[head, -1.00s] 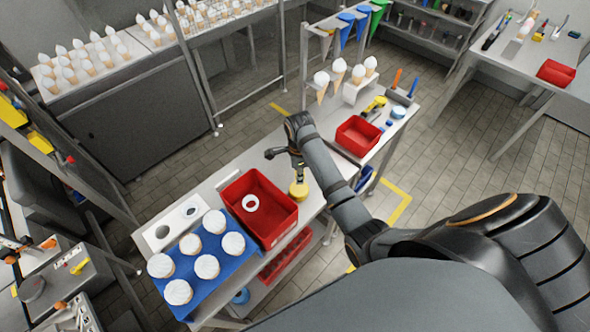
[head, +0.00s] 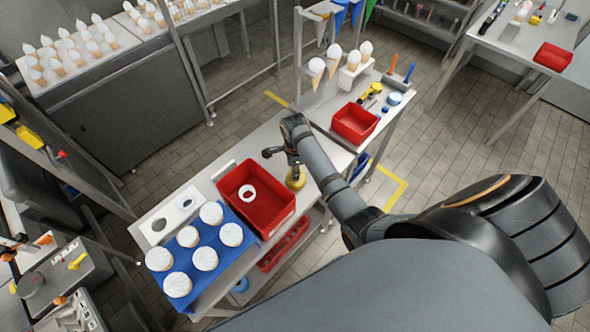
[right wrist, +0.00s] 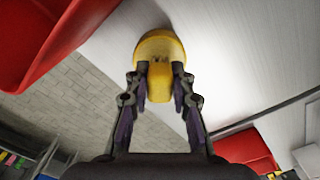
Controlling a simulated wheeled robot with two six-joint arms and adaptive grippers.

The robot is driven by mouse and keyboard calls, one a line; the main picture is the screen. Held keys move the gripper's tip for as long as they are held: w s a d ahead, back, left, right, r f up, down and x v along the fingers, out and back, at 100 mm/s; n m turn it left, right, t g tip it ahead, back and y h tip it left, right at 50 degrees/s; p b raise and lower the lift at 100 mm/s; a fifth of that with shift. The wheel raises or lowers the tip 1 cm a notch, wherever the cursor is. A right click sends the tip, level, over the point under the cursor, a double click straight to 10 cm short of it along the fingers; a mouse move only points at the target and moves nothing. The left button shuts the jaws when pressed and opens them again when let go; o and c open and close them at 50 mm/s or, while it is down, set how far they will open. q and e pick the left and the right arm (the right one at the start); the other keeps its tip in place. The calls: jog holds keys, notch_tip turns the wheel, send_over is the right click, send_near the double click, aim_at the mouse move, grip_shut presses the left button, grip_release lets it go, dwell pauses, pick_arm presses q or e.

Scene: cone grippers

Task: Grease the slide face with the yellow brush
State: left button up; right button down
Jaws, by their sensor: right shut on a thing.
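My right gripper (head: 294,167) is shut on a yellow thing (head: 296,180) with a wide rounded base, just right of a red bin on the bench. In the right wrist view the fingers (right wrist: 160,82) pinch a narrower yellow part (right wrist: 160,88) below its dome. It is at or close to the white bench top; I cannot tell whether it touches. I cannot make out bristles, so I cannot tell whether it is the brush. Another small yellow tool (head: 77,261) lies on a grey machine at lower left. I cannot pick out the slide face. My left gripper is not in view.
The red bin (head: 284,207) holds a white ring (head: 247,193). A blue tray (head: 236,257) with several white-topped cones is left of it. Another red bin (head: 355,123), a yellow tool (head: 371,91) and cones on a stand are further back. Tiled floor (head: 447,160) is free at right.

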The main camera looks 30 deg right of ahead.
jog(key=shift+f, duration=0.45)
dwell(0.6)
jog(key=shift+s+f, duration=0.1)
dwell(1.3)
jog(key=shift+r, duration=3.55)
